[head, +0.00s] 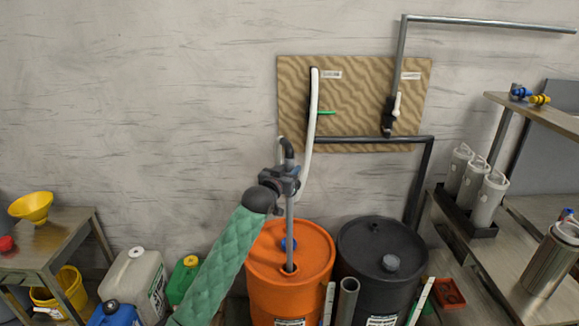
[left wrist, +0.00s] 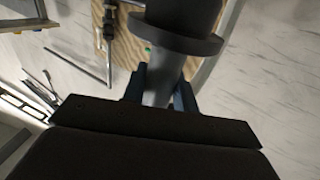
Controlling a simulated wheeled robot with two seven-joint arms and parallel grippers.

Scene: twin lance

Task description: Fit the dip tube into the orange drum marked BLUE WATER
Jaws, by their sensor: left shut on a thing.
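The dip tube (head: 290,226) is a grey upright pipe with a black bent head and a white hose (head: 312,130) running up to the wall board. My left gripper (head: 289,181) is shut on the tube below its head. The left wrist view shows the grey tube (left wrist: 160,88) between the fingers, under a wide dark collar. The orange drum (head: 262,285) stands below, with a blue cap on its lid. The tube's lower end meets a dark opening in the lid; how deep it sits cannot be told. The drum's label is cut off and unreadable. My right gripper is out of view.
A black drum (head: 360,270) stands close to the right of the orange one. Loose pipes stand upright in front. A steel bench (head: 490,262) is at right. Jerrycans (head: 135,280) and a small table (head: 60,226) with a yellow funnel are at left.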

